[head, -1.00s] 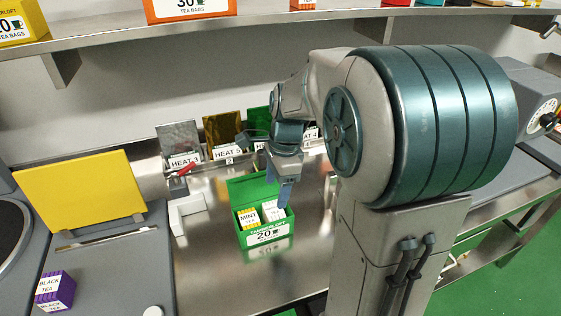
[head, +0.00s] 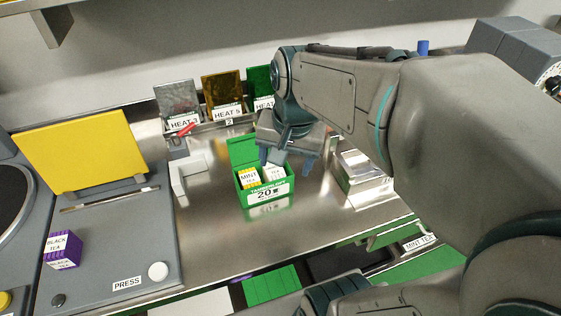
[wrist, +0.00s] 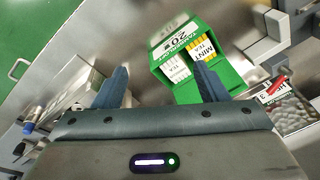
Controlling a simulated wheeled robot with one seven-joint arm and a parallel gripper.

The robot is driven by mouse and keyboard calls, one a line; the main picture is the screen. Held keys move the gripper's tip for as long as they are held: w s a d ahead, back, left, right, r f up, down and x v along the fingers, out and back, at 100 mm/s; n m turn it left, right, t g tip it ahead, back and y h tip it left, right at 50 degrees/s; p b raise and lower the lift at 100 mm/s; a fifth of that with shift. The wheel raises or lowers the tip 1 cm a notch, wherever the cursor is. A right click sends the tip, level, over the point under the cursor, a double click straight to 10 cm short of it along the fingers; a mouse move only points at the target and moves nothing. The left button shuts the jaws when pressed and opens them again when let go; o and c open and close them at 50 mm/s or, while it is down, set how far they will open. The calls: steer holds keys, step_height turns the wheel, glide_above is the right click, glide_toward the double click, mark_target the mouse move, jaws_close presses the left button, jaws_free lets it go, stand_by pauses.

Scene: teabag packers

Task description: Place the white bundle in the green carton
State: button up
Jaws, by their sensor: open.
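The green carton (head: 284,189) stands open on the steel counter, its lid raised at the back. The white bundle (head: 272,173) sits inside it on the right, beside a yellow-and-white mint tea bundle (head: 248,179). In the wrist view the white bundle (wrist: 176,69) and the mint bundle (wrist: 202,49) lie side by side within the carton's green walls (wrist: 232,73). My gripper (head: 286,163) is open and empty, above and just behind the carton's right side. In the wrist view its fingers (wrist: 162,69) are spread apart, and one overlaps the carton's edge in the picture.
A white bracket (head: 190,179) stands left of the carton. Behind are upright packets, including a gold one (head: 222,88). A metal container (head: 362,181) is to the right. A press with a yellow plate (head: 82,157) and a purple black tea box (head: 63,250) are at left.

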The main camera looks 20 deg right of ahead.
steer(key=s+f+n, duration=0.1)
steer(key=n, duration=0.1)
steer(key=s+f+n, duration=0.1)
steer(key=s+n, duration=0.1)
steer(key=s+n+t, duration=0.1)
steer(key=n, duration=0.1)
steer(key=shift+s+a+f, duration=0.3)
steer(key=shift+a+f, duration=0.05)
steer(key=shift+f, duration=0.05)
